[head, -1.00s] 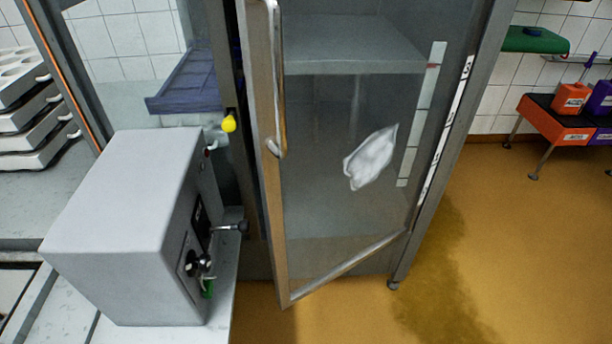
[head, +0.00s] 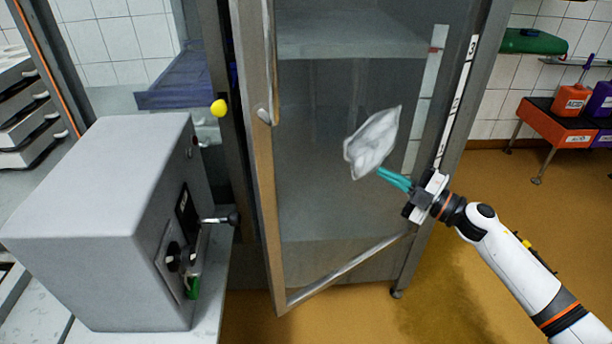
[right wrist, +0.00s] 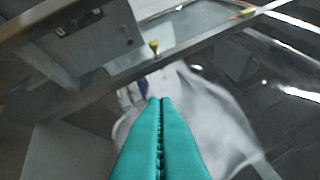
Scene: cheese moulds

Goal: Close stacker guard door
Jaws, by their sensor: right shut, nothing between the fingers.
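The guard door (head: 265,200) is a tall clear panel in a metal frame. It stands ajar, with its left edge swung out towards me and its bottom rail slanting back to the right post. A vertical bar handle (head: 270,60) is on its left edge. My right gripper (head: 381,171) has teal fingers, shut and empty, in front of the panel's right part, well right of the handle. Its shut fingers also show in the right wrist view (right wrist: 161,102). I cannot tell whether they touch the panel. My left gripper is out of view.
A crumpled whitish patch (head: 372,142) shows at the panel beside the fingertips; I cannot tell whether it is on or behind it. Floor between is clear.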

